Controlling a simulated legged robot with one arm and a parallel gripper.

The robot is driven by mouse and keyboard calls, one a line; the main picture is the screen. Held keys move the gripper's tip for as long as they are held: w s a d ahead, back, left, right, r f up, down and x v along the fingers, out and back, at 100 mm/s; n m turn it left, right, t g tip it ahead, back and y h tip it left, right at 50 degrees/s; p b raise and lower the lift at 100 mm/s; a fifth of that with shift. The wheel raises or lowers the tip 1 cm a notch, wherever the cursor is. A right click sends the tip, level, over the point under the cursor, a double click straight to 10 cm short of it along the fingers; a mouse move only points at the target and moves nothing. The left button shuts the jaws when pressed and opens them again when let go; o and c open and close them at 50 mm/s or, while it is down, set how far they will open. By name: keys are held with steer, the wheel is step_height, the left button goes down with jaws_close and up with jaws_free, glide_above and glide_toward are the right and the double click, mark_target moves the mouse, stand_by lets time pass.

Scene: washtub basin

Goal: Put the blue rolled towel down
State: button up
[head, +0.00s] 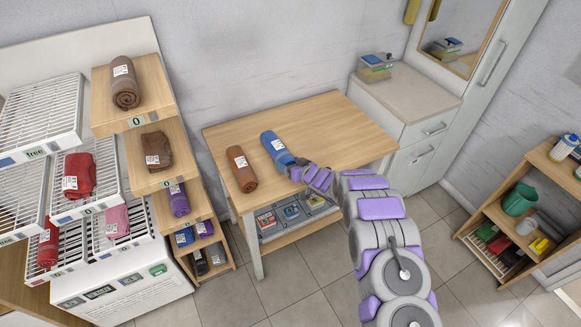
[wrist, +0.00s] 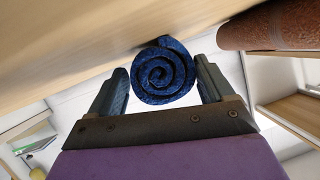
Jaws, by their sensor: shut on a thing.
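The blue rolled towel (head: 276,147) is at the front part of the wooden table (head: 300,115) in the head view, with a white label on it. My gripper (head: 298,170) is at its near end. In the wrist view the towel's spiral end (wrist: 160,72) sits between the two fingers of my gripper (wrist: 163,85), which are shut on it. The towel appears to touch or nearly touch the table surface (wrist: 60,45); I cannot tell which.
A brown rolled towel (head: 241,169) lies just left of the blue one. The table is clear behind and to the right. Stepped shelves with rolled towels (head: 125,85) stand at the left. A white cabinet (head: 410,100) is at the back right, and a low shelf (head: 520,215) at the right.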

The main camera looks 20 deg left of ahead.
steer(key=o, duration=0.8)
steer(key=shift+s+d+f, duration=0.15)
steer(key=shift+d+f, duration=0.2)
steer(key=shift+d, duration=0.05)
steer(key=o, duration=0.3)
steer(key=shift+d+r, duration=0.2)
steer(key=shift+d, duration=0.45)
steer(key=shift+d+r, duration=0.2)
steer(key=shift+d, duration=0.4)
steer(key=shift+d+r, duration=0.25)
steer(key=shift+d, duration=0.1)
steer(key=shift+s+a+f, duration=0.1)
steer(key=shift+a+f, duration=0.15)
steer(key=shift+a, duration=0.6)
steer(key=shift+s+d+r, duration=0.1)
steer(key=shift+s+d, duration=0.1)
steer(key=shift+s, duration=0.05)
steer(key=p+v, duration=0.2)
steer(key=v, duration=0.8)
